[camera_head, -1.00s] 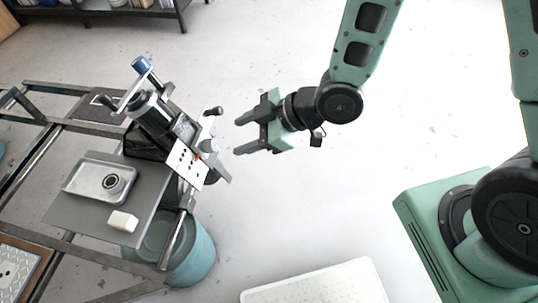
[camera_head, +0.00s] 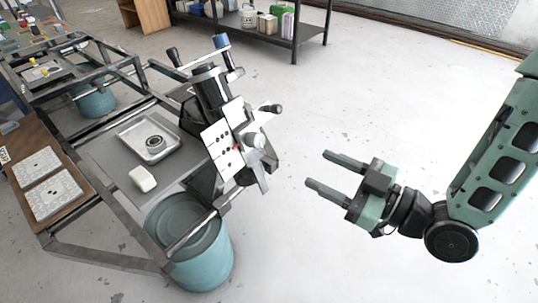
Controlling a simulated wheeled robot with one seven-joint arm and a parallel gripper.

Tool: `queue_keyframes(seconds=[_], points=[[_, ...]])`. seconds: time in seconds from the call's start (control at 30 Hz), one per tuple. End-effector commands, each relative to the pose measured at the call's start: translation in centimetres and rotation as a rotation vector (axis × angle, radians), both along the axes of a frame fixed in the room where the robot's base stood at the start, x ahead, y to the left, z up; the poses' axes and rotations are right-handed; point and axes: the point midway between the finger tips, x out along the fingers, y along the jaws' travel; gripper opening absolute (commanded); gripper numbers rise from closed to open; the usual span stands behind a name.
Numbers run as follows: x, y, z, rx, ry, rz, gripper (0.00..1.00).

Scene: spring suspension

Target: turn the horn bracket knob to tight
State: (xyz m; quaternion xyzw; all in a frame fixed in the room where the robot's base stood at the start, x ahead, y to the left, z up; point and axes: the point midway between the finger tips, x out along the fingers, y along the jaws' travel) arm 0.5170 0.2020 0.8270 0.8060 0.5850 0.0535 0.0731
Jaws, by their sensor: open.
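A suspension assembly with a dark cylinder (camera_head: 211,90) stands tilted on the right end of the metal frame. A white plate with dark holes (camera_head: 226,138) is on its front. A grey round knob (camera_head: 255,141) sticks out at the plate's right side. A black ball-ended handle (camera_head: 271,110) is just above it, and a blue cap (camera_head: 221,41) is on top. I cannot tell for sure which of these is the horn bracket knob. My gripper (camera_head: 324,171) is open and empty, right of the assembly and apart from it, its fingers pointing left toward it.
A metal tray (camera_head: 131,134) with a dark ring (camera_head: 155,142) and a white block (camera_head: 142,179) lie on the grey board left of the assembly. A teal drum (camera_head: 205,262) stands below. A shelf (camera_head: 295,28) is at the back. The floor around my gripper is clear.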

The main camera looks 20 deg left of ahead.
Motion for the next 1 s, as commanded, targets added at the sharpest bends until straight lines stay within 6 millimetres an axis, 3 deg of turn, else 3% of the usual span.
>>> queue_keyframes(seconds=[0.27,0.7,1.0], points=[[0.3,1.5,-0.6,0.001,-0.004,0.000,0.52],[2.9,9.8,0.1,0.001,0.001,0.001,0.52],[3.8,12.5,0.0,0.000,0.002,0.001,0.52]])
